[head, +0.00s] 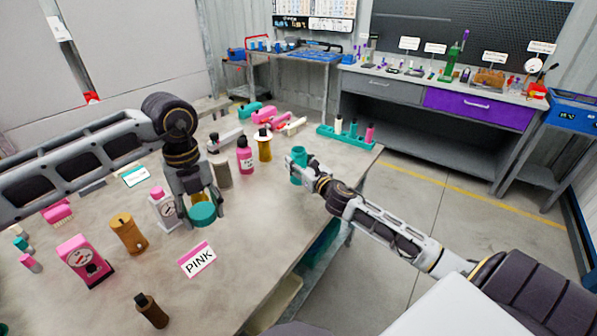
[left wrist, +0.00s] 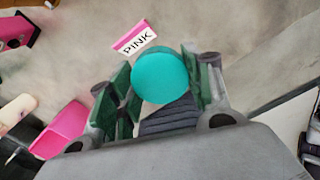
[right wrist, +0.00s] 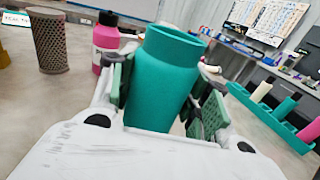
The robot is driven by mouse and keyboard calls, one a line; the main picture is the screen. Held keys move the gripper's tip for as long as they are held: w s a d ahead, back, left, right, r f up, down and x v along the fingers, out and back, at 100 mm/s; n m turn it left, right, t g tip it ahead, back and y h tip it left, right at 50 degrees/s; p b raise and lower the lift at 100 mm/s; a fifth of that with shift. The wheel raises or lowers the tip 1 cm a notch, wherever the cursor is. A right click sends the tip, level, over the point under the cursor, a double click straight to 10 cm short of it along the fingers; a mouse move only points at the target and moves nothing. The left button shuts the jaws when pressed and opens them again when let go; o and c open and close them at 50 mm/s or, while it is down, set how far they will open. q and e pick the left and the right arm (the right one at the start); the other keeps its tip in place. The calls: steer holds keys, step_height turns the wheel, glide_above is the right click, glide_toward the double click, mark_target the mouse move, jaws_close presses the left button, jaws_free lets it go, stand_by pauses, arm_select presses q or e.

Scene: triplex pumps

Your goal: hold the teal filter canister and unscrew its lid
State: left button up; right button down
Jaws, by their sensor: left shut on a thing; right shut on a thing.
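The teal filter canister (head: 298,166) is upright in my right gripper (head: 296,170), near the table's right edge. In the right wrist view the canister (right wrist: 160,85) has an open top, with a finger on each side. The round teal lid (head: 202,214) is apart from it, in my left gripper (head: 200,205) over the middle of the table. In the left wrist view the lid (left wrist: 160,75) sits between the fingers. Both grippers are shut on what they hold. I cannot tell whether the lid touches the table.
A "PINK" card (head: 197,259) lies in front of the lid. A pink bottle (head: 244,155), a grey perforated cylinder (head: 221,170) and a yellow cylinder (head: 264,147) stand behind. A teal rack (head: 345,138) is at the back right. Bare table lies between the grippers.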

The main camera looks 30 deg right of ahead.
steer(key=shift+f+b, duration=0.5)
steer(key=shift+f, duration=1.35)
steer(key=shift+f, duration=0.15)
steer(key=c, duration=0.7)
jaws_free()
steer(key=shift+s, duration=6)
